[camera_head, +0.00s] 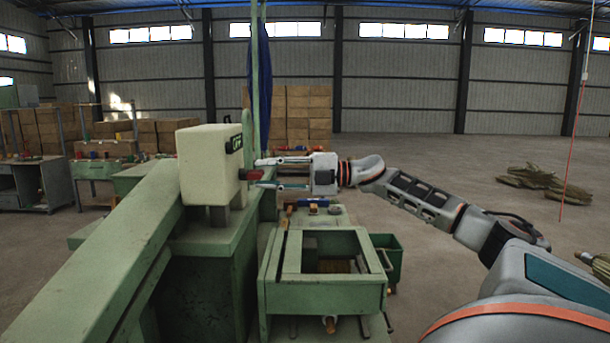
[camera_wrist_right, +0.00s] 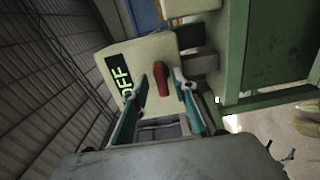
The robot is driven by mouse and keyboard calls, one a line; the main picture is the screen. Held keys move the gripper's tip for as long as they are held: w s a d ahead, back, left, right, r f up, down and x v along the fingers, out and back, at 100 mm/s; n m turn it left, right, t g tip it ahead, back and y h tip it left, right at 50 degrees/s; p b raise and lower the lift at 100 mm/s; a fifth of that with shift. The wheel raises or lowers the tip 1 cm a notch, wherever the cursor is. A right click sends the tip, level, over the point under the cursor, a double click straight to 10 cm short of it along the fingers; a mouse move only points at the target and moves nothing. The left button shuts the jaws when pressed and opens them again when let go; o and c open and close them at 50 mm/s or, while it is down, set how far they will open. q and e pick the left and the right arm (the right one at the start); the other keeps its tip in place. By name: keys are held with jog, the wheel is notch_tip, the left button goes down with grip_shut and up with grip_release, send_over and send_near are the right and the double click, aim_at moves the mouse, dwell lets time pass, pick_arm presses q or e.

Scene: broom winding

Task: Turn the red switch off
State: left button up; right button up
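The red switch (camera_head: 251,175) sticks out from the right side of a cream control box (camera_head: 205,165). It also shows in the right wrist view (camera_wrist_right: 161,79) as a red lever on the box's pale face. A dark display (camera_head: 234,143) on the box reads "OFF" in green; it also shows in the wrist view (camera_wrist_right: 119,76). My right gripper (camera_head: 257,173) is open, its fingers pointing at the box. In the wrist view the switch sits between the spread fingertips (camera_wrist_right: 160,77), with gaps that look small; contact cannot be told. My left gripper is not in view.
The box stands on a green machine (camera_head: 215,265) with a long sloping beam (camera_head: 115,255) at left. A green frame (camera_head: 320,285) and a green bin (camera_head: 388,255) lie below my right arm. Open floor with a brown pile (camera_head: 540,180) is at right.

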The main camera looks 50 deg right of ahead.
jog(key=v, duration=0.9)
jog(key=shift+d, duration=0.2)
jog(key=shift+s+f, duration=0.1)
dwell(0.5)
